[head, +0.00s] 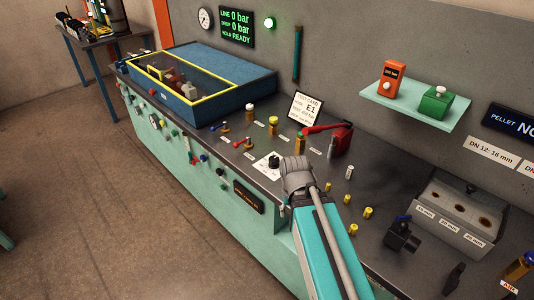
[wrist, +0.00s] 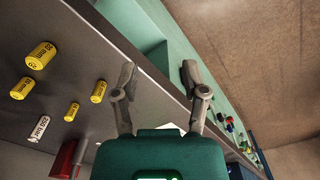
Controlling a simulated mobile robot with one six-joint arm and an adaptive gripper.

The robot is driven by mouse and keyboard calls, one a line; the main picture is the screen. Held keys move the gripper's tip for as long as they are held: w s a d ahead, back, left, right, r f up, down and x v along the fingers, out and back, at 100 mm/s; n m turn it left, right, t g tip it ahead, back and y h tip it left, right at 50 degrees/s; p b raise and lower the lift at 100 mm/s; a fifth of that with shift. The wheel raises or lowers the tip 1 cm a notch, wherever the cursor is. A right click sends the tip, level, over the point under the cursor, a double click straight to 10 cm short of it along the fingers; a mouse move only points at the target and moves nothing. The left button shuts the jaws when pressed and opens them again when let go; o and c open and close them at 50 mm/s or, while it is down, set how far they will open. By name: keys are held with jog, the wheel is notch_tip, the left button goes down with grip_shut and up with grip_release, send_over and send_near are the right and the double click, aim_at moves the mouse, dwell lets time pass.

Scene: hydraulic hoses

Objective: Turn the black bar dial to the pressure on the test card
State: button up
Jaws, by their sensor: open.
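The black bar dial (head: 274,161) sits on a white plate (head: 262,167) on the bench top, just left of my wrist in the head view. The test card (head: 307,107) leans behind it; it reads E1, but its pressure figure is too small to read surely. In the head view, my arm's end hides my fingers. In the wrist view, my gripper (wrist: 157,74) is open and empty, its two fingers apart over the bench's front edge. The dial does not clearly show in the wrist view. The wall display (head: 237,25) reads line 0 bar, drop 0 bar, hold ready.
A red-handled device (head: 335,137) stands behind my wrist. A blue box with a clear lid (head: 190,85) fills the bench's left. A black fitting (head: 402,235) stands at right.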

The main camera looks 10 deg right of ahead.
jog(key=shift+w, duration=0.25)
jog(key=shift+d, duration=0.1)
jog(key=shift+o, duration=0.3)
jog(key=o, duration=0.4)
jog(key=shift+w+r, duration=0.15)
jog(key=shift+w, duration=0.05)
jog(key=shift+o, duration=0.6)
jog(key=shift+w+r+p, duration=0.15)
jog(key=shift+w+p, duration=0.15)
jog(key=w+r+n+p, duration=0.5)
jog(key=w+n, duration=0.6)
jog(key=w, duration=0.3)
jog(key=w+r+n+p, duration=0.5)
jog(key=w+n, duration=0.6)
jog(key=w, duration=0.3)
jog(key=shift+w+r, duration=0.15)
jog(key=shift+d, duration=0.1)
